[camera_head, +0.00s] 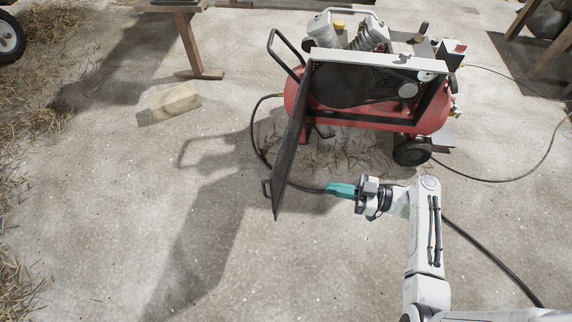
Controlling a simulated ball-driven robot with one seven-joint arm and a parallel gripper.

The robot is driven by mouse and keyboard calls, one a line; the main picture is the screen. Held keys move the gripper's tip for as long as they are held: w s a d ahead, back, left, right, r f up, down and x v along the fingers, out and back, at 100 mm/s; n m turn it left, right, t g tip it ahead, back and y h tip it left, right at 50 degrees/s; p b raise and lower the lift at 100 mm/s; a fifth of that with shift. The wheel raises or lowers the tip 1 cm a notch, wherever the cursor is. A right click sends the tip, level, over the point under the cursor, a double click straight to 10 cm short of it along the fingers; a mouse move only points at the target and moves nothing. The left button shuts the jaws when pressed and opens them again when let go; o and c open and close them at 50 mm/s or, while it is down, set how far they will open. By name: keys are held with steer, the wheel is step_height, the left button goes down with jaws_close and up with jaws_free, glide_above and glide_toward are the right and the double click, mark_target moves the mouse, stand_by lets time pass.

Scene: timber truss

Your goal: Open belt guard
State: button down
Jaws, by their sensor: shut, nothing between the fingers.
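The belt guard (288,154) is a dark flat panel on the front of a red compressor (430,116). It stands swung out from the left end of the light guard frame (375,61), pointing toward the camera. A small handle (266,188) shows near its free edge. Behind the frame, the dark wheel (340,85) and a small pulley (408,90) are exposed. My gripper (332,189) has teal fingers, is shut and empty, and points left. It is just right of the panel's lower part, with a small gap seen between them.
A black hose (258,145) runs along the floor from the compressor and passes behind the panel. A wood block (175,98) lies on the floor at left. A timber trestle (190,45) stands at the back left. The floor at left front is clear.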

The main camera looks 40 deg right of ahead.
steer(key=p, duration=0.2)
glide_toward(276, 174)
steer(key=x, duration=0.6)
steer(key=shift+w+a+r, duration=0.25)
steer(key=shift+a, duration=0.1)
steer(key=shift+w+a+f+b, duration=0.1)
steer(key=shift+w+a+b, duration=0.15)
steer(key=shift+b, duration=0.2)
steer(key=w+d+b+x, duration=0.2)
steer(key=b+x, duration=0.9)
steer(key=x, duration=0.8)
steer(key=shift+r, duration=0.3)
